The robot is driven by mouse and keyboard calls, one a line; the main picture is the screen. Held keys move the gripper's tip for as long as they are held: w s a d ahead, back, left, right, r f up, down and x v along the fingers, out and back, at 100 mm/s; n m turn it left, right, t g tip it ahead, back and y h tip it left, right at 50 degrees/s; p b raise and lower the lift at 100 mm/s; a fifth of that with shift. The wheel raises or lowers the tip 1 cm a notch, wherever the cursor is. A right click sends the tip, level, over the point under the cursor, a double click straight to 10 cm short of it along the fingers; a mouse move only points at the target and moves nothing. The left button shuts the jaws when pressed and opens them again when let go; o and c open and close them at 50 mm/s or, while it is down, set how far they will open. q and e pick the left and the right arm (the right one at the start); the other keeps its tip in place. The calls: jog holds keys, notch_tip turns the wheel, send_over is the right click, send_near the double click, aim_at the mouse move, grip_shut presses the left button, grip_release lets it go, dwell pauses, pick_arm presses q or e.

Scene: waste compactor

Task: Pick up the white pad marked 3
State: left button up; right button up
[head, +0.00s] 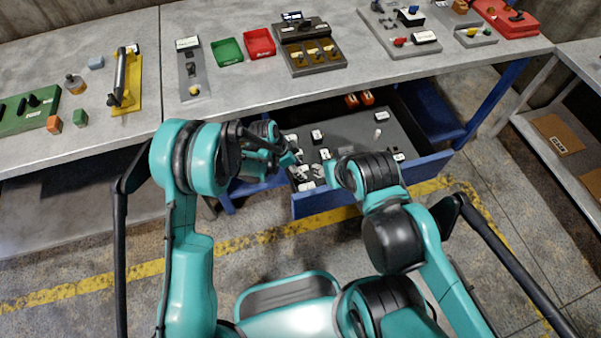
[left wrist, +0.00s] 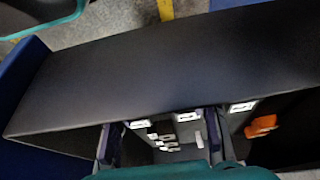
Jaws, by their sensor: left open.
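Several small dark and white labelled pieces lie in the open drawer (head: 365,133). Their marks are too small to read, so I cannot tell which one is the white pad marked 3. In the left wrist view a cluster of white-faced pieces (left wrist: 167,140) shows between my fingers, with other white labels close by. My left gripper (left wrist: 160,133) is open, its two fingers apart over the drawer, with nothing seen held. In the head view my left gripper (head: 288,158) is at the drawer's left side, partly hidden by my arm. My right arm reaches over the drawer front; its gripper does not show.
The drawer's blue front (head: 325,203) and side walls bound the space. Orange pieces (head: 359,99) lie at the drawer's back. A white upright piece (head: 381,115) stands on the right. The worktable (head: 230,88) overhangs the back, carrying red (head: 259,43) and green (head: 227,52) trays.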

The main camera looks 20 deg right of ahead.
pick_arm(q)
jog(key=shift+d+f, duration=0.1)
jog(key=shift+f, duration=0.15)
grip_shut()
jog(key=shift+r, duration=0.15)
